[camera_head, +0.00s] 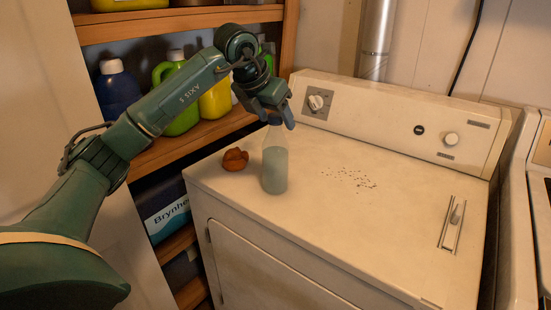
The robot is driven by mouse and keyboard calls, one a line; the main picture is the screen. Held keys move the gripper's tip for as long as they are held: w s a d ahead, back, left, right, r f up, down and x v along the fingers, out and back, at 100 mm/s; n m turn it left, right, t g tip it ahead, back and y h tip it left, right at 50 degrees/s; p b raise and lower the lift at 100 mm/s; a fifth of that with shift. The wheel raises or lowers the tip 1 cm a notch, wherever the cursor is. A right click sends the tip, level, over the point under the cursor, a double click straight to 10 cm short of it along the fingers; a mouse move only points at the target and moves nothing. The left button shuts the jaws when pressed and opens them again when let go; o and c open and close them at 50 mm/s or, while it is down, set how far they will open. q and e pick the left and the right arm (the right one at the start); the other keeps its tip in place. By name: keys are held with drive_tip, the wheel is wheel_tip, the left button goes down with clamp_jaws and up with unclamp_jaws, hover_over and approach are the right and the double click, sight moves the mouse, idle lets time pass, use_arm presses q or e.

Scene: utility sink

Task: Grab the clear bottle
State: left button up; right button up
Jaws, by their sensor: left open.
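The clear bottle (274,169) stands upright on top of the white machine (330,215), near its left side. It looks partly filled with pale liquid. My left gripper (279,122) reaches in from the left and points down at the top of the bottle. It is open, with its fingers at the bottle's neck. The fingers hide the bottle's upper end, and I cannot tell whether they touch it. My right gripper is not in view.
An orange-brown lump (235,159) lies just left of the bottle. Dark specks (352,179) are scattered to the right. A small metal holder (451,226) lies at the right. Wooden shelves with a blue jug (117,92) and green and yellow bottles stand behind my arm.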

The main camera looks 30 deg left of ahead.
use_arm(q)
drive_tip(key=shift+w+f, duration=0.25)
drive_tip(key=shift+f, duration=0.2)
drive_tip(key=c, duration=0.9)
drive_tip(key=shift+f, duration=0.1)
clamp_jaws()
drive_tip(key=shift+d, duration=0.1)
